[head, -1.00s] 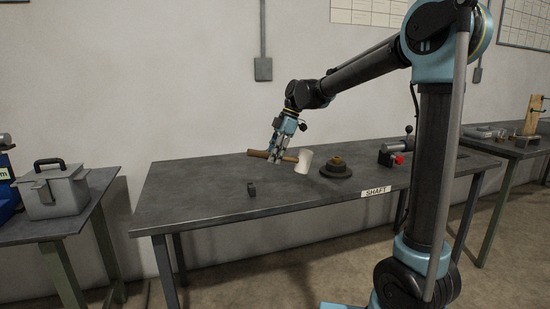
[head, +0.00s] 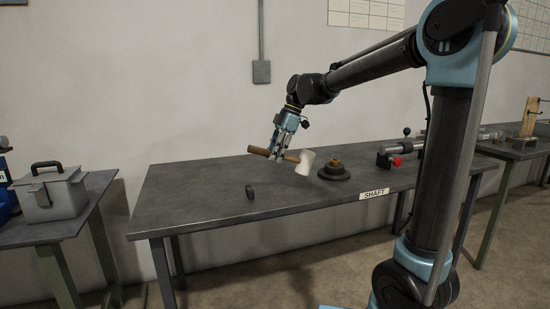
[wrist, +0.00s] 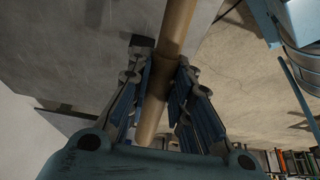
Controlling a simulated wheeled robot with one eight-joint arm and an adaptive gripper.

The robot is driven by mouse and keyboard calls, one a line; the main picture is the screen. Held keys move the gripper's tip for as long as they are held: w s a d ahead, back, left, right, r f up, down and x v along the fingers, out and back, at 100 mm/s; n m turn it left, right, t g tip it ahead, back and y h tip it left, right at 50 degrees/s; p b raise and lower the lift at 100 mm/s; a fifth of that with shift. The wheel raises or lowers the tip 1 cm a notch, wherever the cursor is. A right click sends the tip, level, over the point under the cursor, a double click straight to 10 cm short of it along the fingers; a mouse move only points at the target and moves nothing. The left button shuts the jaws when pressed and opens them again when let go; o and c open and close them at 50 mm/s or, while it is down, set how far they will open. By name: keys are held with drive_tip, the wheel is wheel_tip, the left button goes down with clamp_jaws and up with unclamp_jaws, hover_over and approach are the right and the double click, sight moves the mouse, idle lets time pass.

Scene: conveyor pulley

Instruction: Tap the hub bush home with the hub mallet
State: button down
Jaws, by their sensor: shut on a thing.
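The hub mallet has a brown handle (head: 262,152) and a pale cylindrical head (head: 305,163). My gripper (head: 280,153) is shut on the handle and holds the mallet above the bench, its head to the right. In the wrist view the handle (wrist: 170,50) runs between the two fingers (wrist: 158,95); the mallet head is out of that view. A dark round hub (head: 334,171) with a brass-coloured bush (head: 337,163) at its top centre sits on the bench, just right of the mallet head. How deep the bush sits is too small to tell.
The grey bench (head: 200,205) carries a SHAFT label (head: 374,194). A clamp-like fixture with a red knob (head: 396,161) and a metal shaft is at the right. A grey lidded box (head: 52,192) stands on the left table.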

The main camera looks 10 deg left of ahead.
drive_tip(key=s+d+r, duration=0.6)
drive_tip(key=s+r, duration=0.3)
drive_tip(key=s, duration=0.1)
drive_tip(key=shift+r, duration=0.2)
idle(1.4)
